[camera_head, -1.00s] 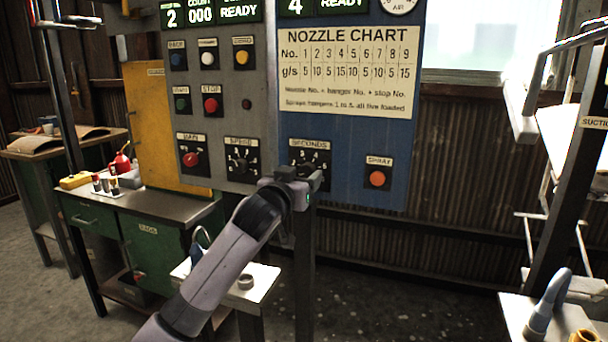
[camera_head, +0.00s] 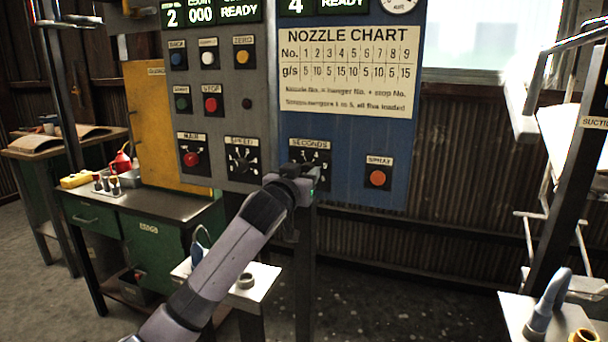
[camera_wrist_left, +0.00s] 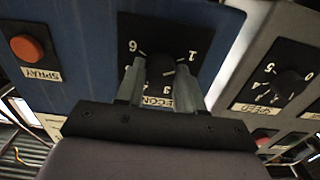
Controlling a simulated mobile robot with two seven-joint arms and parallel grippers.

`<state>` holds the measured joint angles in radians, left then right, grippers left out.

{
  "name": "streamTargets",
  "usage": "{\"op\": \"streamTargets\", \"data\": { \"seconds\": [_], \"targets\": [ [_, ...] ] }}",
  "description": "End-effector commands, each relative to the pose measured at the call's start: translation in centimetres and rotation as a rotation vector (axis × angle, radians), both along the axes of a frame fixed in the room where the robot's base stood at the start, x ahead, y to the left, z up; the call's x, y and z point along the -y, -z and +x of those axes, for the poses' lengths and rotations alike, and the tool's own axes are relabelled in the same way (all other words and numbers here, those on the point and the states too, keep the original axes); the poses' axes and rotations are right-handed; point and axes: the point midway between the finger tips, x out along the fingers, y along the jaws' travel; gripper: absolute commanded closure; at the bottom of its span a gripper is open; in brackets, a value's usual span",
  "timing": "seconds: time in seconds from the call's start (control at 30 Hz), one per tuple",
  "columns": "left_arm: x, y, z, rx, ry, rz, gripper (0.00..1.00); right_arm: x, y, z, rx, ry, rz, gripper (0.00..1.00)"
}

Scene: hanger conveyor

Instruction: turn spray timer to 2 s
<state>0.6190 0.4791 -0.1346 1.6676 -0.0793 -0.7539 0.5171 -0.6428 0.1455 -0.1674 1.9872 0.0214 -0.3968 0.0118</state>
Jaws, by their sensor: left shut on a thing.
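The spray timer is the black SECONDS dial (camera_head: 321,156) on the blue panel, left of the orange SPRAY button (camera_head: 377,178). My left gripper (camera_head: 302,170) is at the dial and covers its lower left part in the head view. In the left wrist view, which shows the panel upside down, the two fingers of my left gripper (camera_wrist_left: 160,68) are shut on the dark timer knob (camera_wrist_left: 162,62). The numbers 6, 1 and 3 show around the knob. The knob's pointer is too hidden to read. My right gripper is not in view.
The SPEED dial (camera_head: 244,158) and red MAIN switch (camera_head: 191,159) are on the grey panel to the left. The nozzle chart (camera_head: 348,72) hangs above the timer. A small white stand (camera_head: 262,280) is below my left arm.

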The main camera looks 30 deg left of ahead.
Motion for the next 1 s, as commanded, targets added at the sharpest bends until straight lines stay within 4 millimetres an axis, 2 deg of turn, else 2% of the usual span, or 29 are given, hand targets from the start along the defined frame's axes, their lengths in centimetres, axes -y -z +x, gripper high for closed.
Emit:
{"op": "streamTargets", "data": {
  "seconds": [0.27, 0.57, 1.0],
  "targets": [
    [0.0, -0.3, 0.0, -0.027, 0.001, 0.107, 0.93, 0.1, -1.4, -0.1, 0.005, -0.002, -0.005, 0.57],
    [0.0, -0.4, 0.0, -0.086, 0.001, 0.349, 0.93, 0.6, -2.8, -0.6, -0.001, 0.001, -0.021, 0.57],
    [0.0, -0.3, 0.0, -0.162, 0.000, 0.677, 0.93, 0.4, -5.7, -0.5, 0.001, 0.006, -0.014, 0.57]
  ]
}}
